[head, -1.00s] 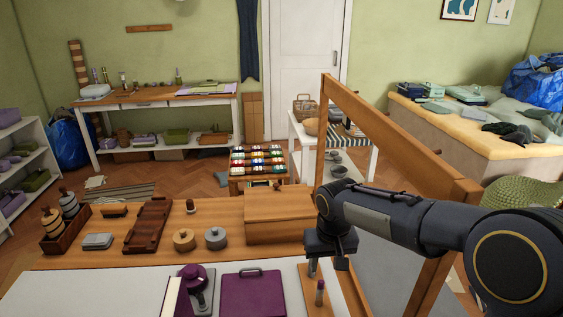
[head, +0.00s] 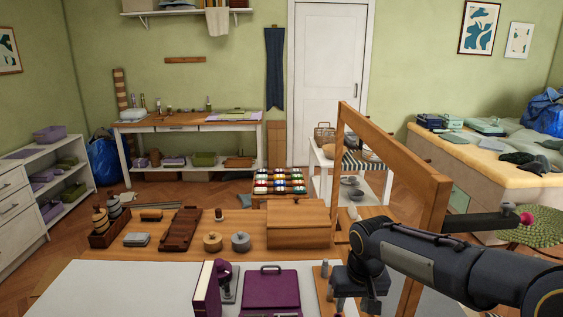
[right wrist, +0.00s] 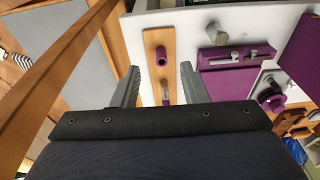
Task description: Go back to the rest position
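My right gripper (head: 358,300) hangs at the front right of the workbench, beside a narrow wooden board (head: 321,285) with small upright pieces. In the right wrist view, its two grey fingers (right wrist: 158,72) are well apart, with nothing held between them. The wooden board (right wrist: 153,38) shows beyond the fingers, with a purple cylinder (right wrist: 160,55) on it. My left gripper is in neither view.
A tall wooden frame (head: 392,150) stands close by my right arm. A purple case (head: 270,290) and a wooden box (head: 297,225) are on the workbench.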

